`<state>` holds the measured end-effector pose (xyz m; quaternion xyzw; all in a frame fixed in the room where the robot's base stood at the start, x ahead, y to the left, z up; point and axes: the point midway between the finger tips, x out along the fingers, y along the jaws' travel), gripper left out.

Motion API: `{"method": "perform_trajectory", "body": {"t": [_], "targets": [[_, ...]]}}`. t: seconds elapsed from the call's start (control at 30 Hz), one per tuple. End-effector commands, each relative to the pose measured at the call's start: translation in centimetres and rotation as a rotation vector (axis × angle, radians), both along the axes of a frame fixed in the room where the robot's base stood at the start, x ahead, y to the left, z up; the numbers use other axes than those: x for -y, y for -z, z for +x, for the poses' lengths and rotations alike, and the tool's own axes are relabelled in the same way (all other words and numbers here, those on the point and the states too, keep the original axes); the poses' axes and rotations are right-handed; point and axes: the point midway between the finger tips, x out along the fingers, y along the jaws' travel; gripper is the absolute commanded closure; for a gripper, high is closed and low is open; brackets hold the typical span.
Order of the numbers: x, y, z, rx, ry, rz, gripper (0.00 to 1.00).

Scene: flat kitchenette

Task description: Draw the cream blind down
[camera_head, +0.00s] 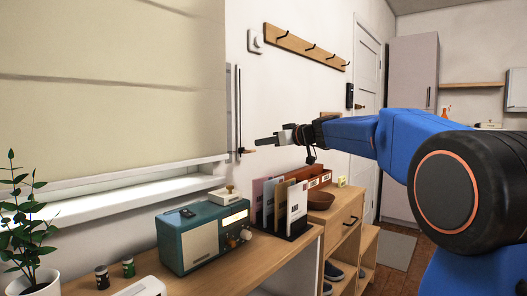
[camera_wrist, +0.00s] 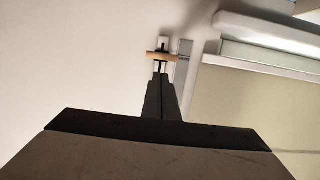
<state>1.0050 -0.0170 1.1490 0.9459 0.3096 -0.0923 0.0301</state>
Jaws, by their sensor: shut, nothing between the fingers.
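The cream blind (camera_head: 110,85) hangs over the window at the left of the head view, its lower edge a little above the white sill. It also shows at the right of the wrist view (camera_wrist: 250,95). Beside it on the wall is a dark upright rail (camera_head: 239,105) with a small wooden handle (camera_head: 248,151) near its lower end. The handle also shows just past my fingertips in the wrist view (camera_wrist: 152,55). My gripper (camera_head: 258,142) is shut and empty, its fingertips (camera_wrist: 161,78) close to the handle. I cannot tell whether they touch it.
Below stands a wooden counter (camera_head: 235,270) with a teal radio (camera_head: 203,240), a file rack (camera_head: 290,225), small jars and a potted plant (camera_head: 25,235). A peg rail (camera_head: 305,47) is on the wall above my arm. The air around my gripper looks clear.

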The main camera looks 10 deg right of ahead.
Motion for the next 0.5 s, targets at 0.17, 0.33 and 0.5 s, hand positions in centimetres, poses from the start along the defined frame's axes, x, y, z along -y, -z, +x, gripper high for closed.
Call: {"method": "perform_trajectory", "body": {"t": [0.17, 0.33, 0.5], "targets": [[2.5, -0.6, -3.1, -0.001, 0.004, 0.0, 1.0], [4.2, -1.2, -5.4, -0.001, 0.004, 0.0, 1.0], [5.3, -1.5, -7.0, -0.001, 0.003, 0.0, 1.0]]}}
